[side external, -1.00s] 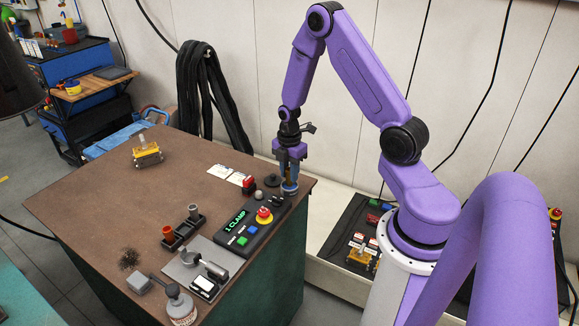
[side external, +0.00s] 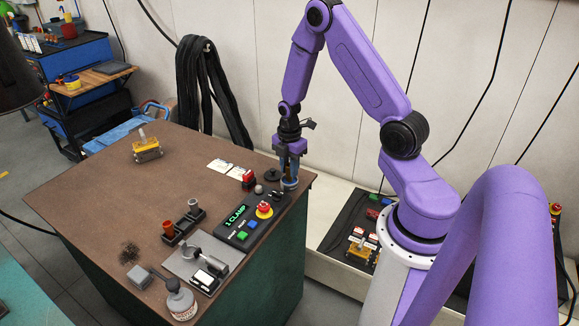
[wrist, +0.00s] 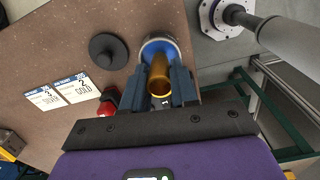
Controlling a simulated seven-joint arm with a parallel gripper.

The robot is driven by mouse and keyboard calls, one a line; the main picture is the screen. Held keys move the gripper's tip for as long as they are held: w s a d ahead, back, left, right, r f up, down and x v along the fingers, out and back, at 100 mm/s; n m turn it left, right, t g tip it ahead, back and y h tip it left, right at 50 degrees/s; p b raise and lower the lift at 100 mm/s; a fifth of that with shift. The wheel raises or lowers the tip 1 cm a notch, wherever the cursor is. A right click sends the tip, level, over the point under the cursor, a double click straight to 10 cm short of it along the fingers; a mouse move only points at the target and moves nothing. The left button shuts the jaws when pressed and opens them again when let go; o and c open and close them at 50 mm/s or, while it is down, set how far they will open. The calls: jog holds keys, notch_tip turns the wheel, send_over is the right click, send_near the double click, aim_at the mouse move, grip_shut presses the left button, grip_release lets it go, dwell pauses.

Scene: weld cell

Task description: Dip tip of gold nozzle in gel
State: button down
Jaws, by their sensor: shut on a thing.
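The gold nozzle (wrist: 159,76) is between the fingers of my gripper (wrist: 158,88) in the wrist view, pointing down. My gripper is shut on it. The gel jar (wrist: 147,47), a round container with a blue and silver rim, is directly beneath the nozzle. The nozzle's far end overlaps the jar's opening, and its tip is hidden, so I cannot tell whether it touches gel. In the side view my gripper (side external: 289,170) is right above the jar (side external: 289,184) at the table's right corner.
A round black lid (wrist: 108,51) lies beside the jar. Two labelled cards (wrist: 59,91) lie left of it. A red object (wrist: 107,106) is near my gripper. The clamp control box (side external: 248,226) and nozzle rack (side external: 183,228) stand towards the front. The table's middle is clear.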

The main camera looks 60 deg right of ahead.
jog(key=shift+f, duration=0.5)
dwell(1.2)
jog(key=shift+r, duration=3.55)
